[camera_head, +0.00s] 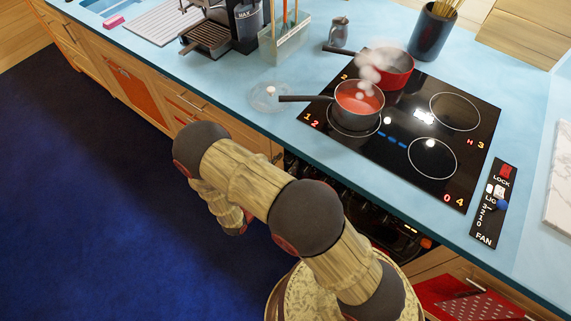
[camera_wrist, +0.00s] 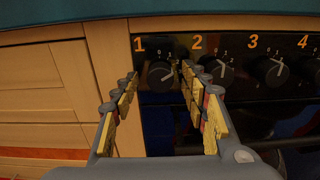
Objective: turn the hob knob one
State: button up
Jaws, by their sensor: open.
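Hob knob one (camera_wrist: 161,75) is a round black knob under the orange "1" on the black control panel (camera_wrist: 240,104) in the wrist view. A pale pointer line on it slants to the upper right. My gripper (camera_wrist: 158,84) is open, with one finger to the left of the knob and one to the right. I cannot tell whether either finger touches it. The right finger covers part of the space between knobs one and two. In the head view my arm hides the knob.
Knobs two (camera_wrist: 218,71), three (camera_wrist: 272,70) and four (camera_wrist: 313,70) sit to the right. Wooden cabinet fronts (camera_wrist: 42,90) lie left of the panel, under the blue worktop (camera_head: 235,92).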

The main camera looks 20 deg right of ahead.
jog(key=shift+w+d, duration=0.1)
jog(key=shift+d, duration=0.1)
jog(key=shift+c, duration=0.6)
jog(key=c, duration=1)
